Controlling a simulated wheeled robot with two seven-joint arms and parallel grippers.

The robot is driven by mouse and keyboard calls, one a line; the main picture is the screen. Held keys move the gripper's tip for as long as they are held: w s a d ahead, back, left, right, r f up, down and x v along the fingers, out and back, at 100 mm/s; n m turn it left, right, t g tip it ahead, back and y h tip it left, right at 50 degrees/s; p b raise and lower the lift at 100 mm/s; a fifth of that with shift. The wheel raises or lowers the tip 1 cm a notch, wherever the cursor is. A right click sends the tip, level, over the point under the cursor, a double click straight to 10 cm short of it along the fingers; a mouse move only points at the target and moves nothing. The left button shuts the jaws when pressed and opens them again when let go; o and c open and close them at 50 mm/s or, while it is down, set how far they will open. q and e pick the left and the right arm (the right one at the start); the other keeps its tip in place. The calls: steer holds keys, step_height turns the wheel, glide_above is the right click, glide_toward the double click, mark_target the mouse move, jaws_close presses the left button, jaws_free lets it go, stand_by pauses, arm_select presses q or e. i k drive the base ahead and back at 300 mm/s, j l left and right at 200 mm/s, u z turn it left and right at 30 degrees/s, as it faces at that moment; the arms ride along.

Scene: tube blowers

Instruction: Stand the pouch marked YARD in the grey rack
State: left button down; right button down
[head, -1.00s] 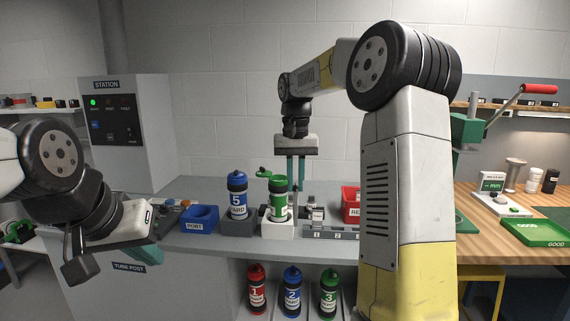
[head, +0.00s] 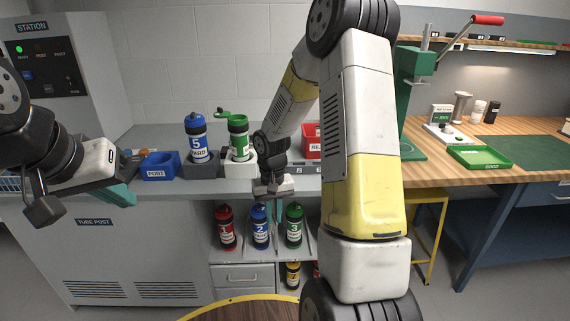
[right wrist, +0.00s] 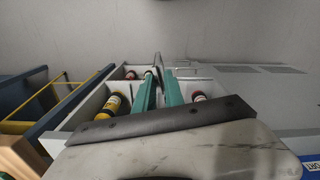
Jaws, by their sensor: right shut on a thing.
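A blue-capped canister (head: 197,140), marked 5 with a partly readable word that looks like YARD, stands upright in a dark grey block (head: 200,168) on the counter. No soft pouch can be made out, and I cannot tell which thing is the grey rack. My right gripper (head: 273,212) points down at the counter's front edge, above the lower shelf. In the right wrist view its teal fingers (right wrist: 159,88) are close together around a thin dark thing (right wrist: 157,64) that I cannot identify. My left gripper (head: 120,194) is at the left; its fingers are mostly hidden.
A green canister (head: 238,138) with its lid open stands in a white block beside the blue one. A blue PORT bin (head: 160,167) is to the left, a red bin (head: 312,142) to the right. Red, blue and green canisters (head: 294,227) stand on the lower shelf.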

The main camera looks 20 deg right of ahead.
mark_target(299, 170)
steer(key=i+j+z, duration=0.1)
steer(key=z, duration=0.25)
steer(key=i+j+z, duration=0.1)
steer(key=z, duration=0.3)
steer(key=j+z, duration=0.35)
steer(key=i, duration=0.05)
